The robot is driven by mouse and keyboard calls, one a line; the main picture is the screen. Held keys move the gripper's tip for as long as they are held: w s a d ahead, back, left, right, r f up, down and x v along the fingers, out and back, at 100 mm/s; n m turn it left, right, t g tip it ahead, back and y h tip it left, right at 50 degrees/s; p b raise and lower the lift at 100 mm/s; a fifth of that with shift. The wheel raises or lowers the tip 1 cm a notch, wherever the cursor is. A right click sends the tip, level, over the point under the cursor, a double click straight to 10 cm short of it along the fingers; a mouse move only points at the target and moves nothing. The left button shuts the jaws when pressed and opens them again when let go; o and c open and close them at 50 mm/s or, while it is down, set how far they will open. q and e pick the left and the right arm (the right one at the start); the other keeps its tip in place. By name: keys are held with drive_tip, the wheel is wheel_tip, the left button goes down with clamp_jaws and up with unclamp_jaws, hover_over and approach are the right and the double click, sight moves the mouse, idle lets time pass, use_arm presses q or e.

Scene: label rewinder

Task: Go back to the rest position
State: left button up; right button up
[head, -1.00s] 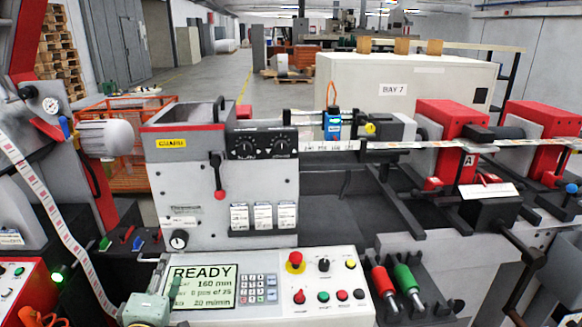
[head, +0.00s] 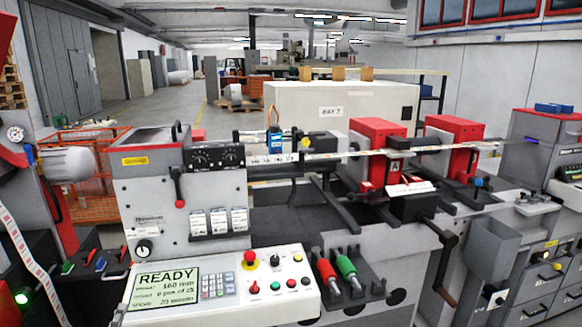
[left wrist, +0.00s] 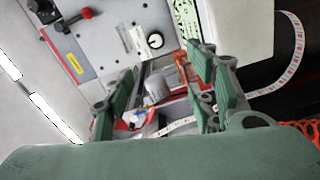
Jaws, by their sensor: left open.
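My left gripper (left wrist: 160,98) shows in the left wrist view with its green fingers spread apart and nothing between them. Past the fingers lie the label strip and parts of the machine, tilted in that view. My left gripper is not in the head view now. My right gripper is in neither view. The label rewinder (head: 180,205) stands in front, with its control panel (head: 225,290) showing a READY screen (head: 168,287).
A red and a green-handled tool (head: 345,267) sit in a dark holder right of the panel. A printed label strip (head: 22,252) hangs at the left. A crank handle (head: 447,255) juts out at the right. A BAY 7 cabinet (head: 285,105) stands behind the machine.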

use_arm(q)
drive_tip(key=s+d+f+m+g+h, duration=0.1)
drive_tip(key=s+d+f+m+g, duration=0.2)
drive_tip(key=f, duration=0.9)
drive_tip(key=s+d+f+m+g+h, duration=0.25)
drive_tip(key=s+d+f, duration=0.2)
drive_tip(key=f, duration=0.65)
drive_tip(key=s+d+f+m+g, duration=0.2)
drive_tip(key=d+f+m, duration=0.25)
drive_tip(key=f, duration=0.75)
drive_tip(key=s+d+f+m+g+h, duration=0.1)
drive_tip(key=s+d+f+m+g, duration=0.15)
drive_tip(key=s+f, duration=0.65)
drive_tip(key=s+d+f+m+g, duration=0.25)
drive_tip(key=s+f, duration=0.35)
drive_tip(key=s, duration=0.5)
drive_tip(key=s+f+m+g, duration=0.2)
drive_tip(key=s+f, duration=0.1)
drive_tip(key=s, duration=0.7)
drive_tip(key=s+a+f+m+g+b, duration=0.1)
drive_tip(key=s+f+m, duration=0.2)
drive_tip(key=s, duration=0.6)
drive_tip(key=shift+s+a+f+m+g, duration=0.15)
drive_tip(key=shift+s+f+m+g, duration=0.15)
drive_tip(key=shift+s+g, duration=0.1)
